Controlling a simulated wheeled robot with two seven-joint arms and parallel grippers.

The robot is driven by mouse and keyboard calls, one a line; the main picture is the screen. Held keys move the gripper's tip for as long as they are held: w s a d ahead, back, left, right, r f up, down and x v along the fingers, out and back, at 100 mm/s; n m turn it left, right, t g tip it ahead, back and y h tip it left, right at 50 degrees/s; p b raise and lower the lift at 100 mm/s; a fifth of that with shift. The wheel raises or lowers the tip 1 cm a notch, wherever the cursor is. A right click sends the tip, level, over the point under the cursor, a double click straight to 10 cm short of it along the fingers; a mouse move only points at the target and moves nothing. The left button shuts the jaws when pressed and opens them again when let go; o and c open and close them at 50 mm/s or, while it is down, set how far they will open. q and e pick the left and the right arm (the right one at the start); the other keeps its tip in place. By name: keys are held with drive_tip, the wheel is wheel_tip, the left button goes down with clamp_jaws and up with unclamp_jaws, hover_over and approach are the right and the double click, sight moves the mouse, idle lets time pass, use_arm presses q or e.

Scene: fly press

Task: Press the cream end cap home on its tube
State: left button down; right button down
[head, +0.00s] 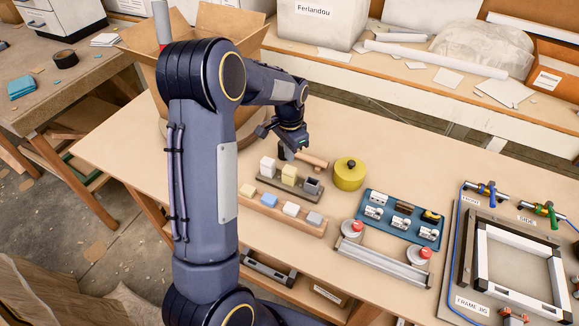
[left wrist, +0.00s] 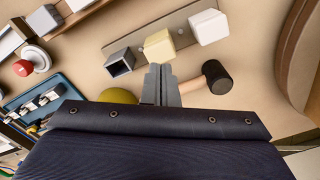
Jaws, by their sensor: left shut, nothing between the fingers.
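The cream end cap (head: 290,171) tops the middle tube of the back rack (head: 274,185); it also shows in the left wrist view (left wrist: 158,46). A seam between cap and tube is too small to judge. A white-capped tube (head: 268,166) stands to its left and an open dark grey tube (head: 312,186) to its right. My left gripper (head: 303,148) is shut and empty, above and behind the rack. In the left wrist view its fingertips (left wrist: 160,68) appear just beside the cream cap; the height gap is unclear. My right gripper is out of view.
A mallet with a black head (left wrist: 217,77) lies close by the fingers. A front rack (head: 284,218) holds several loose caps. A yellow round object (head: 349,175) and a blue tray of parts (head: 400,219) stand to the right. A cardboard box (head: 215,22) is behind my left arm.

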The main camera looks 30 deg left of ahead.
sight(289, 169)
use_arm(q)
wheel_tip(289, 169, up, 4)
drive_tip(key=p, duration=0.2)
drive_tip(key=shift+p, duration=0.4)
drive_tip(key=s+d+r+n+t+h, duration=0.1)
drive_tip(key=s+d+r+n+t, duration=0.15)
drive_tip(key=s+r, duration=0.35)
drive_tip(key=s+d+r+n+t+h, duration=0.1)
drive_tip(key=s+d+r, duration=0.2)
drive_tip(key=s+r, duration=0.25)
drive_tip(key=s+d+n+t+h, duration=0.1)
drive_tip(key=s+d, duration=0.3)
drive_tip(key=s, duration=0.3)
drive_tip(key=s+d+n+t, duration=0.1)
drive_tip(key=s+d+n, duration=0.1)
drive_tip(key=s, duration=0.6)
drive_tip(key=shift+d+r+h, duration=0.2)
drive_tip(key=shift+d+h, duration=0.2)
drive_tip(key=shift+d, duration=0.45)
